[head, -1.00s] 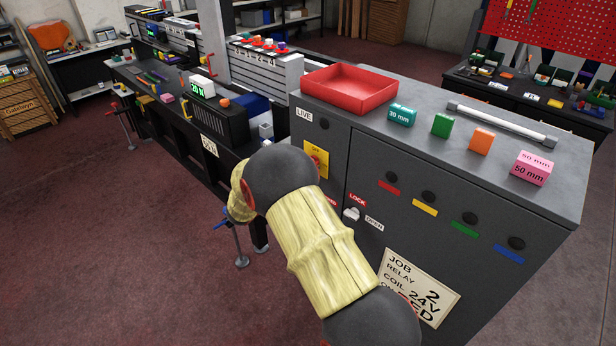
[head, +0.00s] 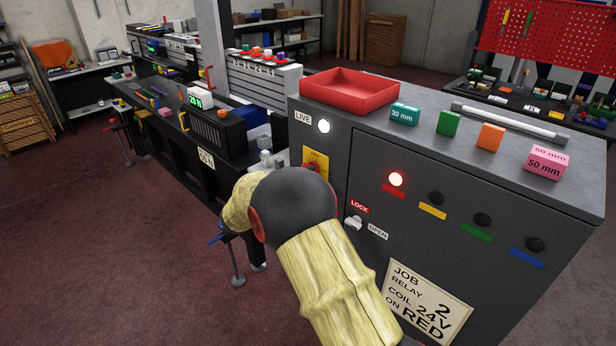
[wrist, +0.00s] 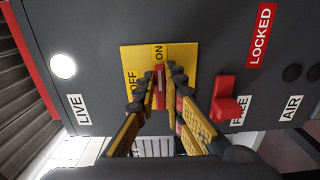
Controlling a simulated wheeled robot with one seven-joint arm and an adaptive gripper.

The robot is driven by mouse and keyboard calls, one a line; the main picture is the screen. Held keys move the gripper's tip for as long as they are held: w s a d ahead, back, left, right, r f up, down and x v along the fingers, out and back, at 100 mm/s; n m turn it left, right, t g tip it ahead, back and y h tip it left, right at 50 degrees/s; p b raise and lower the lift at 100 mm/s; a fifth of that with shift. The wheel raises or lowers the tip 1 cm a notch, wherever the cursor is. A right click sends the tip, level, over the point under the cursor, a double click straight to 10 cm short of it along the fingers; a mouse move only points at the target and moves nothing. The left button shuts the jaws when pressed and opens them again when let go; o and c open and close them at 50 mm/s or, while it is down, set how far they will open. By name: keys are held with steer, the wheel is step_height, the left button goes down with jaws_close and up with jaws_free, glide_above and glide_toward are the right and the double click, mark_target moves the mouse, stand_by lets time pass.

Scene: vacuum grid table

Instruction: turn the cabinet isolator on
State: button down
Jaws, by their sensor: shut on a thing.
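The cabinet isolator is a red handle (wrist: 159,88) on a yellow plate (wrist: 133,56) marked OFF and ON. In the wrist view the handle lies upright in the picture, its upper end at the ON mark. My gripper (wrist: 163,80) is shut on the handle, one finger on each side. In the head view the yellow plate (head: 319,158) and part of the red handle show above my arm, which hides my gripper. The LIVE lamp (head: 323,126) is lit white, also in the wrist view (wrist: 62,66).
A LOCK/OPEN latch (head: 353,223) sits below the isolator. A red lever (wrist: 226,97) is close to my gripper. A red tray (head: 350,92) and several blocks stand on top.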

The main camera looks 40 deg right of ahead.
steer(key=c, duration=1.9)
jaws_free()
steer(key=a, duration=0.8)
steer(key=s+a, duration=0.1)
steer(key=a, duration=0.3)
